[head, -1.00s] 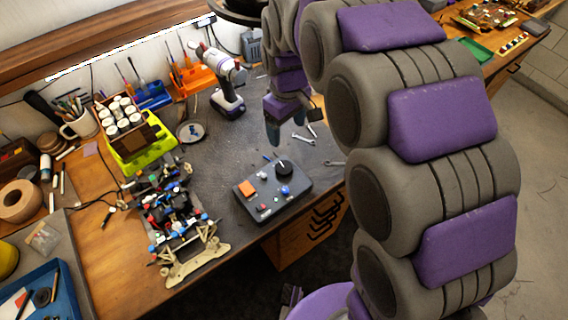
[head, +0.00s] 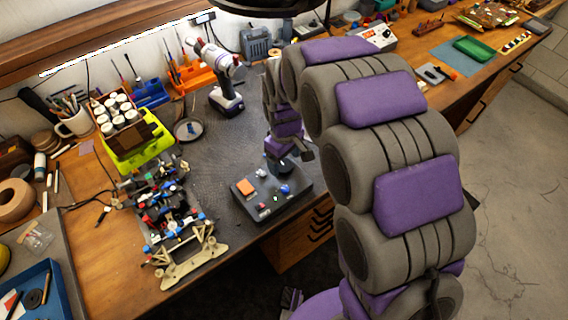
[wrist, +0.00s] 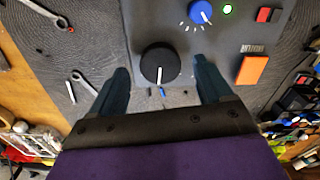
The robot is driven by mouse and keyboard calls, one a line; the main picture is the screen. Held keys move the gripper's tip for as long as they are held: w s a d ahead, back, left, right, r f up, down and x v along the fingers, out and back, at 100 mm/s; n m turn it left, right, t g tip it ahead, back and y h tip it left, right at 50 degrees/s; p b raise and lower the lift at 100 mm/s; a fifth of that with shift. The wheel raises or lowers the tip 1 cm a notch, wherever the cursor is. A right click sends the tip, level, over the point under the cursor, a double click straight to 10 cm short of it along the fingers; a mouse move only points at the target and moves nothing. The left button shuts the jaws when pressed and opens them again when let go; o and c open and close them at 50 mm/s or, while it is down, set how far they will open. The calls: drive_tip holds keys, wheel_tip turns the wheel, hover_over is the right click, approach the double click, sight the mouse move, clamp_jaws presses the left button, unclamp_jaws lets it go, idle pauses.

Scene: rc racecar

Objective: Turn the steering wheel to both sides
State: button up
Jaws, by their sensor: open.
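The control box (head: 262,207) is a dark grey panel lying on the mat near the bench's front edge. It carries an orange block, a blue knob (wrist: 200,12) with a lit green light beside it, and a large round black knob (wrist: 160,64) with a white pointer line. No other steering wheel shows. My gripper (wrist: 162,80) is open, its two dark fingers on either side of the black knob in the wrist view. I cannot tell whether they touch it. In the head view my gripper (head: 285,163) hides most of this knob. The RC car chassis (head: 172,215) stands left of the box.
Wrenches (wrist: 62,88) lie on the mat beside the box.

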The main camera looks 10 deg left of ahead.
sight(284, 167)
drive_tip(key=shift+f, duration=1.15)
drive_tip(key=shift+c, duration=0.4)
drive_tip(key=c, duration=1)
drive_tip(key=shift+o, duration=0.2)
